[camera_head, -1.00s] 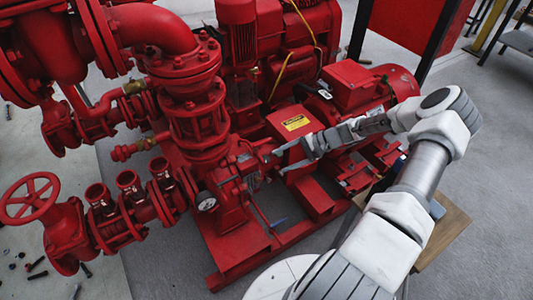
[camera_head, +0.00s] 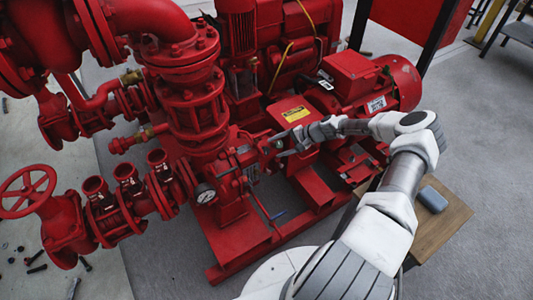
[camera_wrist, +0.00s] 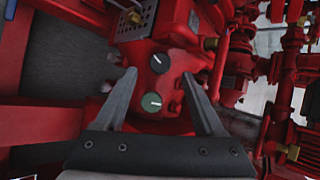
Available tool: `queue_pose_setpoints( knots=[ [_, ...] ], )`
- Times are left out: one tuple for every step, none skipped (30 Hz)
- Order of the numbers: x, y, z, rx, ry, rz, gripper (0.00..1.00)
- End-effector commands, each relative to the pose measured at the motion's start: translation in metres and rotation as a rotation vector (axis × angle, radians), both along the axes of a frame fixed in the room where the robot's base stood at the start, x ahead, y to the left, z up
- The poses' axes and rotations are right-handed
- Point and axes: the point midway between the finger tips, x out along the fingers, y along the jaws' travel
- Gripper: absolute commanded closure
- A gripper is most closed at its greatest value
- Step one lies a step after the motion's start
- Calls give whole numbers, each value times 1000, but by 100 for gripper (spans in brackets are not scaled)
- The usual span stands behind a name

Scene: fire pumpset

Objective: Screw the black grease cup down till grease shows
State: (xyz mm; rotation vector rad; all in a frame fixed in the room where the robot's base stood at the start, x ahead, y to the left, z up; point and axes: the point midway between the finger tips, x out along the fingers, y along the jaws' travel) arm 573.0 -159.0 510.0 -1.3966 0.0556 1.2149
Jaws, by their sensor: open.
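The black grease cup (camera_wrist: 160,63) is a round dark cap with a white line on top, on the red pump housing in the wrist view. A second round cap, dark green with a white line (camera_wrist: 151,103), sits just below it in the picture. My gripper (camera_wrist: 158,75) is open and empty. Its fingertips lie to the left and right of the black cup in the picture; I cannot tell their depth to it. In the head view my gripper (camera_head: 279,146) reaches the pump's bearing housing, and the cups are too small to tell apart there. No grease is discernible.
A red guard with a yellow label (camera_head: 295,114) is close beside my gripper. A wooden table (camera_head: 447,222) bears a blue-grey object (camera_head: 433,199).

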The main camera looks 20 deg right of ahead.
Motion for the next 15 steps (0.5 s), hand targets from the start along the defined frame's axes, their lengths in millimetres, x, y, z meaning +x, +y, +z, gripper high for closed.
queue_pose_setpoints(
  knots=[
    [5,9,-11,2,1,3,29],
    [8,12,-14,2,-1,2,29],
    [11,17,-19,2,-1,2,29],
    [13,20,-23,3,0,3,29],
    [15,23,-26,2,1,2,29],
    [18,26,-29,1,1,1,29],
    [20,28,-32,1,0,2,29],
    [22,30,-34,0,0,1,29],
    [23,32,-36,0,0,1,29],
    [24,34,-37,1,1,1,29],
    [25,35,-39,1,1,1,29],
    [26,36,-40,1,1,1,29],
    [27,37,-40,1,1,1,29],
    [27,37,-41,1,1,1,29],
    [27,38,-41,1,0,1,29]
  ],
)
